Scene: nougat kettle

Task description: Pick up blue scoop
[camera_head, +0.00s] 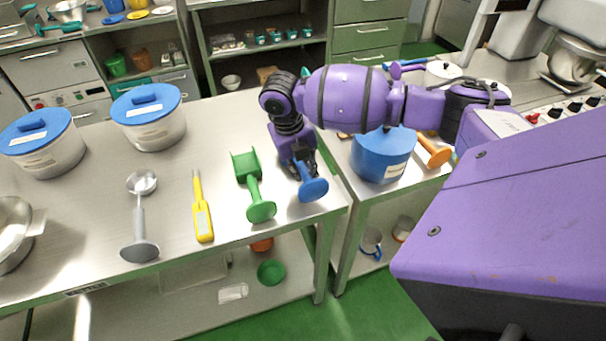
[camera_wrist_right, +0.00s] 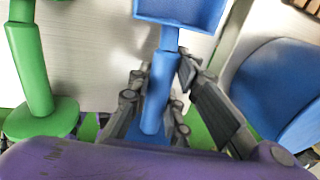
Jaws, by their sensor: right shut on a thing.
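The blue scoop (camera_head: 313,189) is at the right end of the steel table in the head view, its round handle end toward the front edge and much of it hidden by my gripper. In the right wrist view its blue handle (camera_wrist_right: 158,95) runs between my fingers, with the scoop's pan at the top. My right gripper (camera_head: 302,172) comes down from above and is shut on the handle; its fingers also show in the right wrist view (camera_wrist_right: 160,88). I cannot tell whether the scoop touches the table. My left gripper is not in view.
A green scoop (camera_head: 253,184) lies just left of the blue one. Further left are a yellow tool (camera_head: 202,212) and a grey scoop (camera_head: 139,220). A blue tub (camera_head: 383,157) stands to the right across a gap between tables. White tubs with blue lids (camera_head: 148,118) stand at the left.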

